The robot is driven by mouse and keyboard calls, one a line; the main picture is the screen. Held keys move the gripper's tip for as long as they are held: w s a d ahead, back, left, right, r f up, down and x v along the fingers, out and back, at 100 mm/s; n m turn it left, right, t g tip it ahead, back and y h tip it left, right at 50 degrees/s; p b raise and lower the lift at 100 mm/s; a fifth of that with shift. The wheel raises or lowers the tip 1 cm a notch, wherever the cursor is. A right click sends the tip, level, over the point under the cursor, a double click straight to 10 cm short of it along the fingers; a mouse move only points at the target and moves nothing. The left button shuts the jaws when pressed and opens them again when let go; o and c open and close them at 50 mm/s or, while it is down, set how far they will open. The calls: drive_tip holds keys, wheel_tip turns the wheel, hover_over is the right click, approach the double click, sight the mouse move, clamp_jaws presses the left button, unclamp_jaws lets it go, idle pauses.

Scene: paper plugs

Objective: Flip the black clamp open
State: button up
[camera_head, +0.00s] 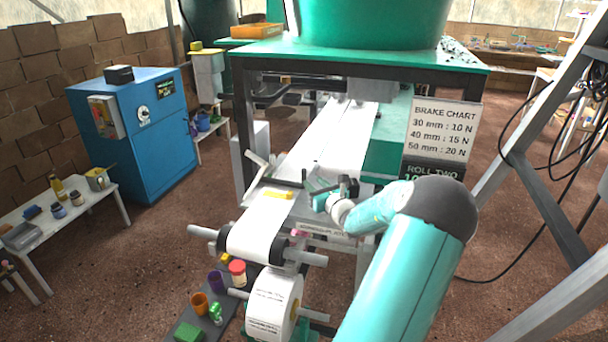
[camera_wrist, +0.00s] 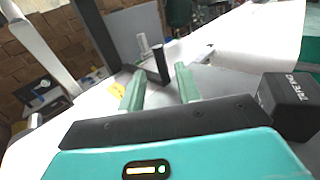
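A dark bar (camera_head: 284,182), which looks like the black clamp, lies across the white paper web (camera_head: 325,135) on the machine. A pale lever (camera_head: 257,160) sticks up at its left end. In the wrist view a long dark bar (camera_wrist: 95,30) slants at upper left, and a short black upright piece (camera_wrist: 161,60) stands just beyond my fingertips; I cannot tell for sure which is the clamp's handle. My gripper (camera_wrist: 159,72) is open, its two green fingers apart with nothing held. In the head view my gripper (camera_head: 312,187) is low over the web's right side, partly hidden by my wrist.
A black block with white lettering (camera_wrist: 290,105) sits close at the right of my gripper. A yellow piece (camera_head: 278,195) lies on the web. A paper roll (camera_head: 272,303) hangs below the front roller. The green-topped frame (camera_head: 360,52) stands over the web behind.

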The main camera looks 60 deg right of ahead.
sight(305, 174)
drive_tip(key=x, duration=0.7)
drive_tip(key=shift+w+d, duration=0.25)
drive_tip(key=shift+w, duration=0.05)
clamp_jaws()
